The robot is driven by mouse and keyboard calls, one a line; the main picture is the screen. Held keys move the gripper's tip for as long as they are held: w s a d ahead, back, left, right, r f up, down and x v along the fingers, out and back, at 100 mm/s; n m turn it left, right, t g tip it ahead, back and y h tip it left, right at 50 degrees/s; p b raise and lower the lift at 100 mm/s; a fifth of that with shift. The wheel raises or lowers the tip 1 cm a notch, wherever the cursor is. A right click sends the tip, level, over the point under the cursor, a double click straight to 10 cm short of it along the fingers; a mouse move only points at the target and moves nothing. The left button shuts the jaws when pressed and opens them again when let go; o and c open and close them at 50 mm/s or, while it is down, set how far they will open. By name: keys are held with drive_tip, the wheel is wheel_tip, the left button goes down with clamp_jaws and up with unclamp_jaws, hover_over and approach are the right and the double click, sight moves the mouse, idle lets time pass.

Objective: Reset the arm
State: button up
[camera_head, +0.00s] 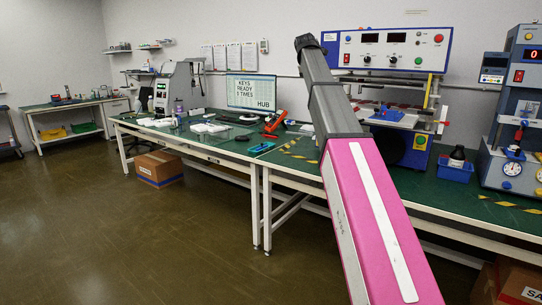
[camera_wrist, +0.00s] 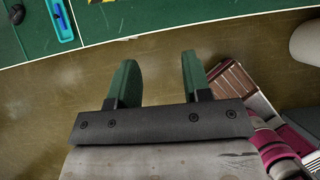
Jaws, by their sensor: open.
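My gripper (camera_wrist: 158,68) shows in the wrist view, with its two green fingers spread apart and nothing between them. It is over the brown floor (camera_wrist: 90,70), in front of the near edge of the green bench (camera_wrist: 105,18). My arm, pink and grey, rises across the right half of the head view. My gripper cannot be made out there.
The green-topped bench (camera_head: 285,165) carries a monitor (camera_head: 251,92), a blue tray (camera_head: 261,148), a red device (camera_head: 275,121) and test machines (camera_head: 392,50). A cardboard box (camera_head: 160,168) stands under it. Open floor (camera_head: 120,240) lies at left.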

drive_tip(key=s+f+m+g+y, duration=0.1)
drive_tip(key=s+f+m, duration=0.3)
drive_tip(key=f, duration=0.9)
drive_tip(key=s+f+m+g, duration=0.1)
drive_tip(key=s+f+m, duration=0.3)
drive_tip(key=f, duration=0.8)
drive_tip(key=s+f+m+y, duration=0.1)
drive_tip(key=s+f+m, duration=0.3)
drive_tip(key=f, duration=0.9)
drive_tip(key=s+f+m+g+y, duration=0.1)
drive_tip(key=s+f+m+g, duration=0.2)
drive_tip(key=s+f+m, duration=1.3)
drive_tip(key=s+f, duration=0.8)
drive_tip(key=f, duration=0.2)
drive_tip(key=shift+s+d+f+m+y, duration=0.15)
drive_tip(key=shift+d+f+m+y, duration=0.15)
drive_tip(key=shift+d+y, duration=0.1)
